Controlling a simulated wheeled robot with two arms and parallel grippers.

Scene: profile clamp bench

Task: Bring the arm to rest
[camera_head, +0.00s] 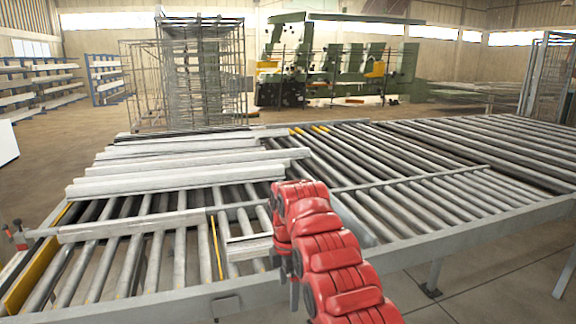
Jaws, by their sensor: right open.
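My right arm, red and segmented, comes in from the bottom right and bends over the near edge of the roller bench (450,235). My right gripper (286,264) hangs at the end of it, low by the bench's front rail, and is open. It is small and partly covered by the arm, and I see nothing held in it. A short pale profile piece (249,247) lies on the rollers just left of it. My left gripper is not in view.
Several long pale profiles (180,170) lie across the rollers at the left and middle. The right side of the rollers is bare. A wire cage rack (203,70) and a green machine (335,68) stand behind. Shelves (40,85) stand far left.

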